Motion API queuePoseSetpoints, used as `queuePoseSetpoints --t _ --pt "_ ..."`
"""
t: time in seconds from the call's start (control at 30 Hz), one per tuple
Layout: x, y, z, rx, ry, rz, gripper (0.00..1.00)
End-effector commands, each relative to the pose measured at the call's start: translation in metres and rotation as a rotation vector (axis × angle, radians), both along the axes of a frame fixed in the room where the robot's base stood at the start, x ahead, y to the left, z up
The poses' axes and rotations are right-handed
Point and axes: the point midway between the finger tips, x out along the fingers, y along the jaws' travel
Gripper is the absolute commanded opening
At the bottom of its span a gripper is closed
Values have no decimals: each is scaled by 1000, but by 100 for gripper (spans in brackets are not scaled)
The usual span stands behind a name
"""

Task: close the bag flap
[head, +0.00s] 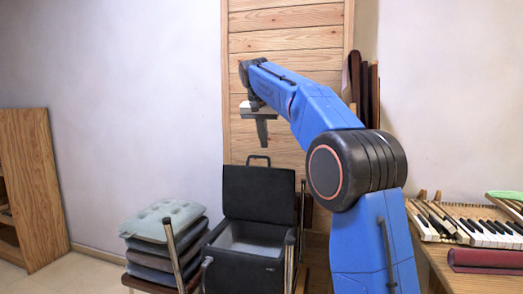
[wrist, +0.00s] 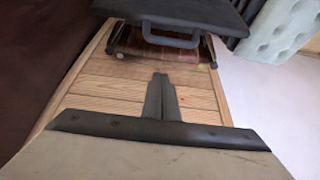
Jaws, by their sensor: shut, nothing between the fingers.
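The black bag (head: 245,268) sits open at the lower middle of the head view, and its grey inside shows. Its black flap (head: 258,192) stands upright at the back, with a handle (head: 258,159) on its top edge. In the wrist view, the black flap (wrist: 180,10) and its handle (wrist: 165,38) show at the top. My gripper (head: 262,142) points down above the flap, apart from it. It is shut and empty, and its fingers (wrist: 160,82) meet in the wrist view.
A stack of cushions (head: 165,220) rests on a chair left of the bag. A wooden panel (head: 290,60) stands behind my arm. A wooden shelf (head: 30,190) is at far left. A table with piano keys (head: 485,235) is at right.

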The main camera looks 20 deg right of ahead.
Motion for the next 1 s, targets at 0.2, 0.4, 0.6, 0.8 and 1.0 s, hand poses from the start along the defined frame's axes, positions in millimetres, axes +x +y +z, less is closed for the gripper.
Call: queuePoseSetpoints --t 0.2,0.4,0.6,0.8,1.0 --pt "2 -1 -25 1 -2 2 0" --pt "-15 11 -28 1 1 2 0" --pt "-23 16 -29 0 0 0 0" --pt "-23 16 -29 0 0 0 0" --pt "-24 17 -29 -1 -2 0 0"
